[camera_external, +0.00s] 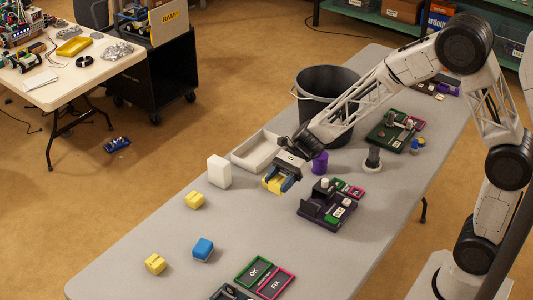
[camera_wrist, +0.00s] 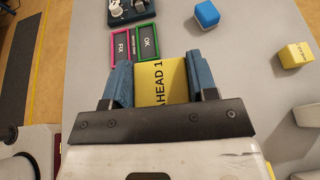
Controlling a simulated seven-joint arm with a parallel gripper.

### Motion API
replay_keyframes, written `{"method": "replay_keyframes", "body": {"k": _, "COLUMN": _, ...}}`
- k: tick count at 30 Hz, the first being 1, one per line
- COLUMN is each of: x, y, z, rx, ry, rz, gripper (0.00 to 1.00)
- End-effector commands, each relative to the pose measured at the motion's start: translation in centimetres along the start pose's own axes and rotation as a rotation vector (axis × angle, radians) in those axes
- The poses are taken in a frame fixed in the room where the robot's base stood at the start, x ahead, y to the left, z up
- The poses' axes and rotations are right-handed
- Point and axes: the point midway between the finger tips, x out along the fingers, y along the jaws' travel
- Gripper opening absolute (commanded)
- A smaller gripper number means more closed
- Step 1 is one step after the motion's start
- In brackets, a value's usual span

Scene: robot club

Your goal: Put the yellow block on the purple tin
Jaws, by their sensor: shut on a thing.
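My gripper (camera_external: 283,184) is shut on a yellow block (camera_external: 272,184) and holds it over the middle of the table. In the wrist view, this yellow block (camera_wrist: 163,88) sits between the two blue fingers and has the printed text "AHEAD 1". The purple tin (camera_external: 320,163) stands on the table just right of and behind my gripper in the external view, apart from the held block. I cannot make out the tin in the wrist view.
Two other yellow blocks (camera_external: 195,200) (camera_external: 156,264) and a blue block (camera_external: 203,249) lie at the near left. A white block (camera_external: 219,171), a grey tray (camera_external: 262,151), a black bin (camera_external: 326,88) and a dark purple fixture (camera_external: 322,209) are around the gripper.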

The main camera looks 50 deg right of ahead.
Motion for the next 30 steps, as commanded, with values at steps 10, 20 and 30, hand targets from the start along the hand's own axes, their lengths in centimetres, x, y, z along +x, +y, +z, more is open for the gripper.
{"method": "replay_keyframes", "body": {"k": 10, "x": -7.3, "y": 0.3, "z": -2.7, "rx": 0.056, "ry": -0.002, "rz": -0.146, "gripper": 0.28}}
{"method": "replay_keyframes", "body": {"k": 20, "x": -13.6, "y": 1.5, "z": -5.3, "rx": 0.113, "ry": -0.002, "rz": -0.282, "gripper": 0.28}}
{"method": "replay_keyframes", "body": {"k": 30, "x": -19.7, "y": 3.5, "z": -7.9, "rx": 0.171, "ry": -0.002, "rz": -0.421, "gripper": 0.28}}
